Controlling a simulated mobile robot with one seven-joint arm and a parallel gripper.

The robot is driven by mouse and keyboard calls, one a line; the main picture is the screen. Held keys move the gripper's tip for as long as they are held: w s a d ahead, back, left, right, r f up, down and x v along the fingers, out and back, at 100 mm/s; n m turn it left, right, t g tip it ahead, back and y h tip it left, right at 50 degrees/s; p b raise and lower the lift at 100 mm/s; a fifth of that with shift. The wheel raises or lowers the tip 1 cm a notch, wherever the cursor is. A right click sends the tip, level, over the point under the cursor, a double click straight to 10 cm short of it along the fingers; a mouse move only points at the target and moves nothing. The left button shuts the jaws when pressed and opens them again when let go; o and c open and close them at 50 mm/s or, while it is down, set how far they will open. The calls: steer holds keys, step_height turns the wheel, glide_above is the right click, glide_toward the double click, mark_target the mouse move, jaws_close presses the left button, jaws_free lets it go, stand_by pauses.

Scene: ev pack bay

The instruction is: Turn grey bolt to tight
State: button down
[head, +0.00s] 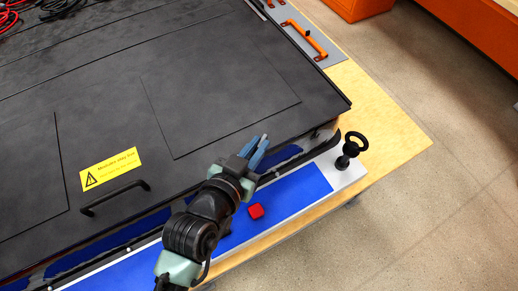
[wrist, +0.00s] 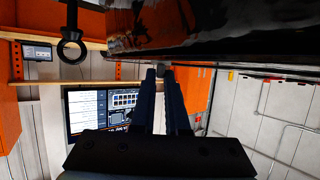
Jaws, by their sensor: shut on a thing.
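My gripper (head: 262,143) is at the front edge of the black battery pack (head: 180,60), near its right corner, with its blue-grey fingers pointing toward the pack. In the wrist view the two dark fingers (wrist: 161,76) are close together, and a small grey bolt (wrist: 161,71) shows between their tips, just under the dark pack edge. The fingers are shut on it. In the head view the bolt is hidden by the gripper. I cannot tell how far the bolt is turned.
A black ring-topped post (head: 347,152) stands at the strip's right end. The pack lid has a black handle (head: 114,198) and a yellow warning label (head: 111,169). Floor on the right is clear.

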steer(key=b, duration=0.1)
steer(key=m+g+h+b, duration=0.1)
steer(key=b, duration=0.1)
steer(key=f+m+h+b, duration=0.1)
steer(key=b, duration=0.1)
steer(key=shift+w+a+g, duration=0.15)
steer(key=shift+a+g, duration=0.1)
steer(key=shift+g, duration=0.05)
steer(key=m+b, duration=0.1)
steer(key=g+h+b, duration=0.1)
steer(key=b, duration=0.1)
steer(key=shift+a+r+m+h, duration=0.1)
steer(key=shift+r+m+h, duration=0.2)
steer(key=shift+m, duration=0.1)
steer(key=c, duration=0.9)
jaws_free()
steer(key=shift+r, duration=0.1)
steer(key=shift+w, duration=0.1)
steer(key=b+v, duration=0.2)
steer(key=v, duration=1.1)
steer(key=shift+w+a, duration=0.1)
steer(key=shift+a, duration=0.05)
